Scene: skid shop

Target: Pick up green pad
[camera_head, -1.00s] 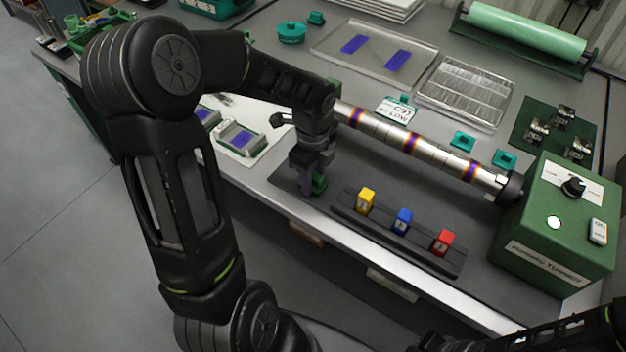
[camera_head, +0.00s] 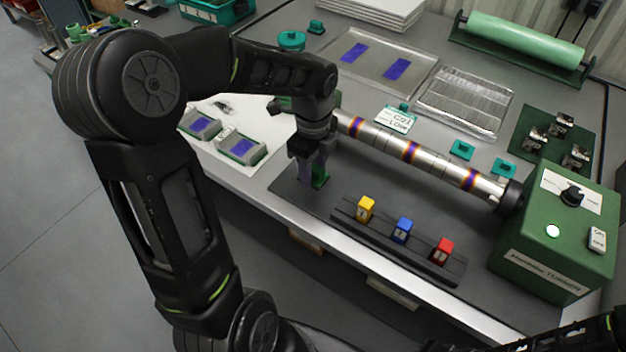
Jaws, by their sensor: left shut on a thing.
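The green pad (camera_head: 320,178) is a small dark-green block between the fingers of my left gripper (camera_head: 312,176). The gripper is shut on it and points down, hiding part of it. It is just left of the black rack (camera_head: 378,235), over the dark mat. The rack holds a yellow pad (camera_head: 365,208), a blue pad (camera_head: 402,229) and a red pad (camera_head: 442,250). Part of my right arm shows at the bottom right; its gripper cannot be made out.
A metal tube (camera_head: 420,153) runs behind the rack to a green tumbler box (camera_head: 555,230) at the right. Two small trays (camera_head: 242,148) sit left of my gripper. The mat (camera_head: 335,172) is clear between gripper and rack.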

